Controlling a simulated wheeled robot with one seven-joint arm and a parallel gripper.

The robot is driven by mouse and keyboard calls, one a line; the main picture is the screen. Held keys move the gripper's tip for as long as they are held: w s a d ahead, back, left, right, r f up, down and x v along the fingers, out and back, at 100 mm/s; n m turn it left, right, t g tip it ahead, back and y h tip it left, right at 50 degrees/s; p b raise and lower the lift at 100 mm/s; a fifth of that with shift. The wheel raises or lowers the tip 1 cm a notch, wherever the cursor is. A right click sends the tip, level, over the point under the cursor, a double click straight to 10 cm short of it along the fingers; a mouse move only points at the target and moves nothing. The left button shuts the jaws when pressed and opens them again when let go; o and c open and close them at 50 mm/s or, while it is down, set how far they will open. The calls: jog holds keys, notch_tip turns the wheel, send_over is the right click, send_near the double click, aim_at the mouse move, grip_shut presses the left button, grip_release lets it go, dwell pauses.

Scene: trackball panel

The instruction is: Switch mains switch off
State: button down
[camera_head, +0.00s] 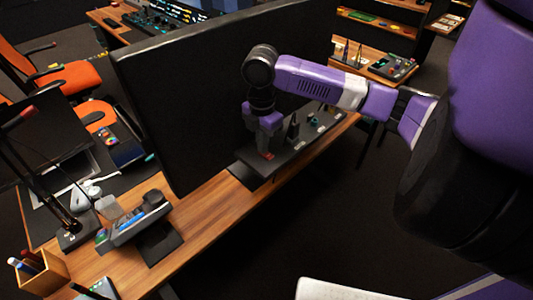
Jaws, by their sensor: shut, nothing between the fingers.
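A dark control panel (287,158) lies on the wooden desk, right of the large black monitor. Several small knobs and controls stand on it, and a dark upright part (293,130) rises near its middle. My gripper (266,152) points down over the panel's left part, with its fingers shut and nothing held. A small red part (268,156) shows right at the fingertips. I cannot tell whether it is the mains switch, or whether the fingers touch it. The gripper partly covers this area, and no switch position can be read.
The large black monitor (190,110) stands close to the left of my gripper. A desk phone (135,220), a pen box (38,272) and a lamp (45,180) are at the lower left. Bare desk (215,205) lies between phone and panel. Orange chairs (65,82) stand beyond.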

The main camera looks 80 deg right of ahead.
notch_tip(320, 180, up, 7)
jog(key=p, duration=0.5)
dwell(0.4)
jog(key=shift+s, duration=0.15)
dwell(0.5)
